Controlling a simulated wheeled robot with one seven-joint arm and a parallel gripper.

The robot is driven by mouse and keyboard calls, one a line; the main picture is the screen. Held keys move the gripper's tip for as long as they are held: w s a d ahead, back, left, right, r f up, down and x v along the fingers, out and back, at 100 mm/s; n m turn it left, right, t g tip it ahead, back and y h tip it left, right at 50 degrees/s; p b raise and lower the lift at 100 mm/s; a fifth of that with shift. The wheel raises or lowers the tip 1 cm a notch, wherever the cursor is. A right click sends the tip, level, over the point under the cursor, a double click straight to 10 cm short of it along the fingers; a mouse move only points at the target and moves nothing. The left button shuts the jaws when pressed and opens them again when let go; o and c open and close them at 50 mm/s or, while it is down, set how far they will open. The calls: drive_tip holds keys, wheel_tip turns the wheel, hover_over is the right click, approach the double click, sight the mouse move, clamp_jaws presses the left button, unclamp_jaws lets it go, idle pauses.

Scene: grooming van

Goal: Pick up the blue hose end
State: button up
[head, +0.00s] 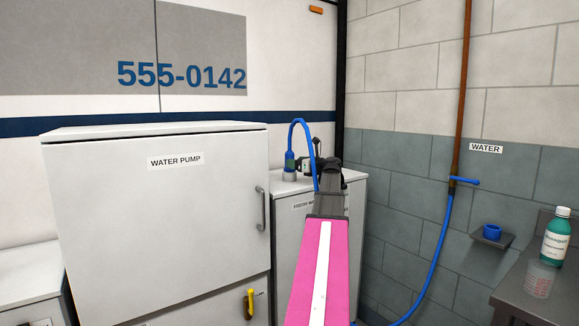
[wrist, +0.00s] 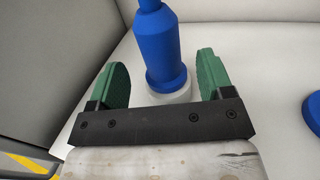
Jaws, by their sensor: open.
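The blue hose end (wrist: 166,50) stands upright in a pale round holder (wrist: 172,94) on the white cabinet top. In the head view the hose end (head: 290,155) sits at the cabinet's left part, with its blue hose looping up and over to the right, then down behind my arm. My gripper (wrist: 162,78) is open, its two green fingers on either side of the lower part of the hose end. Gaps show on both sides in the wrist view. In the head view my gripper (head: 299,165) is small and partly overlaps the hose end.
The large white water pump cabinet (head: 150,215) stands to the left, with a grey handle. A tiled wall with a pipe and blue hose (head: 437,245) is on the right. Another blue piece (wrist: 312,110) shows at the wrist view's right edge.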

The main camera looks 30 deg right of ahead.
sight(293, 158)
drive_tip(key=x, duration=0.4)
drive_tip(key=shift+w, duration=0.1)
drive_tip(key=c, duration=1.2)
drive_tip(key=shift+c, duration=0.2)
drive_tip(key=shift+r, duration=0.15)
drive_tip(key=shift+r, duration=0.6)
drive_tip(key=r, duration=0.1)
drive_tip(key=a+r, duration=0.1)
drive_tip(key=r, duration=0.1)
drive_tip(key=shift+r, duration=0.15)
drive_tip(key=a+r, duration=0.8)
drive_tip(key=a, duration=0.2)
drive_tip(key=shift+s+a, duration=0.3)
drive_tip(key=shift+s, duration=0.2)
